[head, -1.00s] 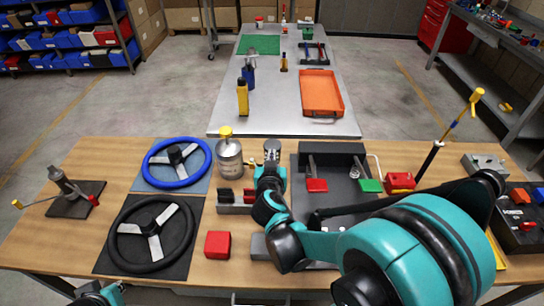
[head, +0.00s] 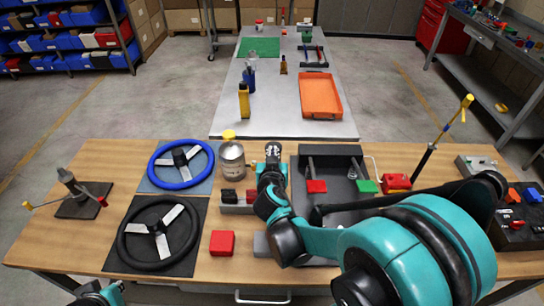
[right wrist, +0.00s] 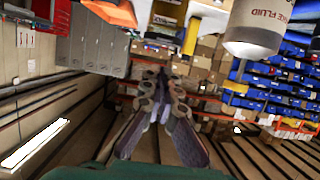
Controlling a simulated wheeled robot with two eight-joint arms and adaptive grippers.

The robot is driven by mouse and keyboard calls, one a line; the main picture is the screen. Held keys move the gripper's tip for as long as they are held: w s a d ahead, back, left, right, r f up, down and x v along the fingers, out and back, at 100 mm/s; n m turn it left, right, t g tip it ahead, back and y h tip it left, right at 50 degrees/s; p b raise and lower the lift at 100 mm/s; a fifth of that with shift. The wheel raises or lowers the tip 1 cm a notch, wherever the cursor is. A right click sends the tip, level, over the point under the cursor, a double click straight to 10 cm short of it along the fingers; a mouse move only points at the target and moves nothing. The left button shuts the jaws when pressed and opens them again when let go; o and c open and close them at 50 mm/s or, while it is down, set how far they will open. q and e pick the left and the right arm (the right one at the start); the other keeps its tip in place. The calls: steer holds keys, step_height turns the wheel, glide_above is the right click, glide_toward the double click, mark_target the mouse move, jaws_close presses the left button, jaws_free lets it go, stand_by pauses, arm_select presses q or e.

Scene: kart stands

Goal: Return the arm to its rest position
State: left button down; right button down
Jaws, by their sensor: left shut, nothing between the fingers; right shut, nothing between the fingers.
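My right arm comes in from the right in the head view and crosses the bench. Its gripper (head: 273,150) is above the back of the bench, just right of a metal can with a yellow cap (head: 231,155). In the right wrist view its fingers (right wrist: 163,80) are together with nothing between them, and the can (right wrist: 255,28), marked FLUID, hangs in view at upper right. My left gripper (head: 97,294) is at the bottom left edge, low in front of the bench; its fingers are hardly visible.
The bench (head: 70,236) holds a blue steering wheel (head: 181,166), a black steering wheel (head: 158,233), a red block (head: 222,243) and a dark tray (head: 328,151). An upright lever (head: 424,160) stands at right. Behind is a grey table (head: 282,128) with an orange tray (head: 320,95).

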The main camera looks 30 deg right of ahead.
steer(key=s+a+f+b, duration=0.1)
steer(key=s+a+f, duration=0.3)
steer(key=s, duration=0.3)
steer(key=shift+s+a+f, duration=0.15)
steer(key=shift+s+a, duration=0.05)
